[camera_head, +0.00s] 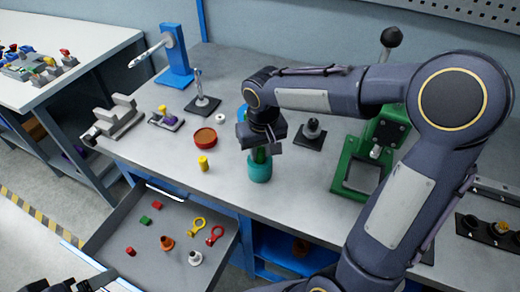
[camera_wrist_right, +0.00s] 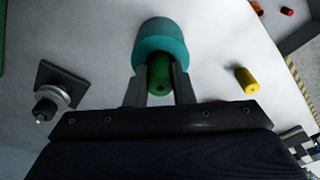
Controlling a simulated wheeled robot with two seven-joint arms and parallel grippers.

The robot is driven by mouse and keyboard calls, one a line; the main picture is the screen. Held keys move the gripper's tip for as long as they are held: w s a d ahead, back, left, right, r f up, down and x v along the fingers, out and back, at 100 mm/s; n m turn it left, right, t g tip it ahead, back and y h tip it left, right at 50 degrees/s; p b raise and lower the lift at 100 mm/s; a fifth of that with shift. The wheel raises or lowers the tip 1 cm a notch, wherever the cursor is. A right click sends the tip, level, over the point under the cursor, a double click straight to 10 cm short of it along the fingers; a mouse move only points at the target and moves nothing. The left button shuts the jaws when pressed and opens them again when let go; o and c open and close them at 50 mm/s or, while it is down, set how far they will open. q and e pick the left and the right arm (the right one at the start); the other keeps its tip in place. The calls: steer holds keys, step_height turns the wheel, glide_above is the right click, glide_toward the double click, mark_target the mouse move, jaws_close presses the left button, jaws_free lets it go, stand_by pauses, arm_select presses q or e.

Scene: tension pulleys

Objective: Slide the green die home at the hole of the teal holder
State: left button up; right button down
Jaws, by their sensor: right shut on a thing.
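The teal holder (camera_head: 259,173) stands upright on the grey workbench, near its front edge. My right gripper (camera_head: 262,148) is directly above it, pointing down, shut on the green die (camera_head: 261,156). In the right wrist view the green die (camera_wrist_right: 159,74) sits between the two fingers, its lower end at the opening of the teal holder (camera_wrist_right: 163,36). The holder's rim hides that end, so how deep it sits cannot be told. Dark parts of my left gripper (camera_head: 70,286) show at the bottom left edge, cut off by the frame.
A yellow cylinder (camera_head: 204,163) and a red-brown round dish (camera_head: 205,138) stand left of the holder. A green press frame (camera_head: 366,165) stands to the right, a dark-based post (camera_head: 312,133) behind. An open drawer (camera_head: 120,215) with small parts juts out front left.

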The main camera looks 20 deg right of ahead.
steer(key=c, duration=1.2)
jaws_free()
steer(key=shift+o, duration=0.2)
steer(key=shift+r, duration=0.15)
step_height(320, 180, up, 3)
steer(key=shift+f+p, duration=0.2)
steer(key=shift+p, duration=0.95)
steer(key=shift+r+p, duration=0.35)
steer(key=shift+r, duration=0.2)
jaws_close()
